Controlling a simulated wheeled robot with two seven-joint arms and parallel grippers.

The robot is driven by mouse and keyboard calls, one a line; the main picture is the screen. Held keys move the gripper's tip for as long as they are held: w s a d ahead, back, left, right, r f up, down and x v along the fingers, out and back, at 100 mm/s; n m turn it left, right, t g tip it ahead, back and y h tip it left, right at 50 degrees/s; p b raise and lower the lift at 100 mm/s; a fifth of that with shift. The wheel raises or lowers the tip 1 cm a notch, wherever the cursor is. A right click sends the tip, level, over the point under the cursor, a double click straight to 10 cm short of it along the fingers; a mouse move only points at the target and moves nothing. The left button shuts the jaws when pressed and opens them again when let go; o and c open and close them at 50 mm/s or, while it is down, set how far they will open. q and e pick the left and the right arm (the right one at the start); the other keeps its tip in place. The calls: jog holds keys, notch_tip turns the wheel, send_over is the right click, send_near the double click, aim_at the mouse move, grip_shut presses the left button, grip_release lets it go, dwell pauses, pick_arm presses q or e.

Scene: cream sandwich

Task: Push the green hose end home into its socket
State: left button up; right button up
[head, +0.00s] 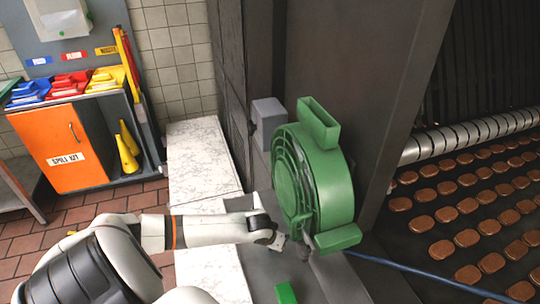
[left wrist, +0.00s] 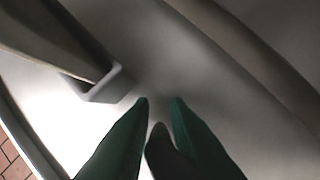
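A green, round, reel-like housing (head: 325,185) stands against the dark machine in the head view. My left gripper (head: 281,241) is close to its lower left side; whether it touches cannot be told. In the left wrist view, the dark green fingers of my left gripper (left wrist: 161,101) are apart, with bare surface between their tips. A dark rounded shape (left wrist: 160,140) shows between them lower down; I cannot tell what it is. A small green block (head: 285,293) is at the bottom edge of the head view. I cannot identify the hose end or socket. My right gripper is not in view.
A blue hose (head: 425,278) runs right from near the housing's base. A grey box (head: 268,118) is on the dark wall. A conveyor with brown biscuits (head: 465,238) lies right. An orange spill-kit cabinet (head: 55,148) stands left. A grey box-like fitting (left wrist: 107,86) is near the fingers.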

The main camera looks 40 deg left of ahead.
pick_arm(q)
grip_shut()
jog(key=shift+r, duration=0.45)
notch_tip(320, 180, up, 2)
jog(key=shift+r, duration=0.1)
jog(key=shift+s+d+r+b, duration=0.15)
jog(key=shift+s+b, duration=0.15)
jog(key=shift+s, duration=0.3)
jog(key=s+d, duration=0.2)
jog(key=s, duration=0.6)
jog(key=s+d+b, duration=0.1)
jog(key=s+d, duration=0.2)
jog(key=s, duration=0.5)
